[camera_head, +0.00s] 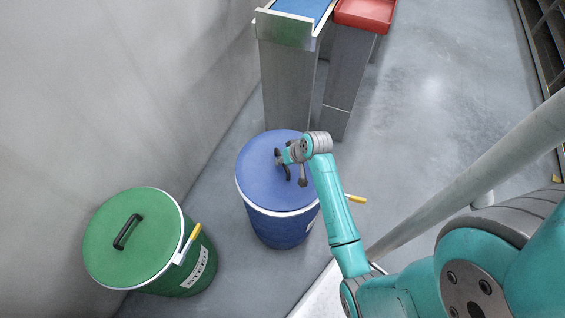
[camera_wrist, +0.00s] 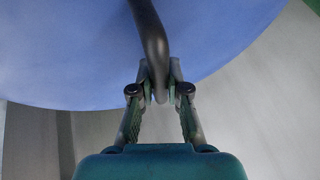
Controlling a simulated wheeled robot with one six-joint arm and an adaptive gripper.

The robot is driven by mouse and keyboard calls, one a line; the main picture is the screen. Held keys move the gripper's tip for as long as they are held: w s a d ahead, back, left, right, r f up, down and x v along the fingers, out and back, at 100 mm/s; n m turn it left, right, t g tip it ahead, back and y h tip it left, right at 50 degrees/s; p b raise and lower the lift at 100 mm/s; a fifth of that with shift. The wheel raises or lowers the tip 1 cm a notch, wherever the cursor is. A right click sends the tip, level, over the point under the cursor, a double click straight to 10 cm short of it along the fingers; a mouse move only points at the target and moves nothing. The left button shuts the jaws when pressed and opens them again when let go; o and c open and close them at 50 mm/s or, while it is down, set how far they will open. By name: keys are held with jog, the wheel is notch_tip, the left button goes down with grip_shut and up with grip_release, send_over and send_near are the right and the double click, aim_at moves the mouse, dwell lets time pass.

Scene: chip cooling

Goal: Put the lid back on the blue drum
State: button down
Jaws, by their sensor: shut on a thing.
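The blue drum (camera_head: 277,230) stands on the floor at the middle of the head view. Its blue lid (camera_head: 262,177) lies over the drum's top, and whether it is fully seated I cannot tell. My gripper (camera_head: 281,158) is over the lid at its dark handle. In the wrist view my gripper (camera_wrist: 159,88) is shut on the black lid handle (camera_wrist: 150,35), with a finger on each side. The blue lid surface (camera_wrist: 70,50) fills the upper part of that view. A yellow lever (camera_head: 356,199) sticks out at the drum's right side, partly hidden by my arm.
A green drum (camera_head: 185,272) with a closed green lid (camera_head: 120,250) stands at the left by the wall. A conveyor (camera_head: 287,75) with a blue belt and a red tray (camera_head: 365,14) on a stand are behind. Open floor (camera_head: 440,100) lies to the right.

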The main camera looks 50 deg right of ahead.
jog(key=shift+f, duration=0.75)
jog(key=shift+f, duration=0.15)
jog(key=c, duration=1.2)
grip_release()
jog(key=shift+o, duration=0.2)
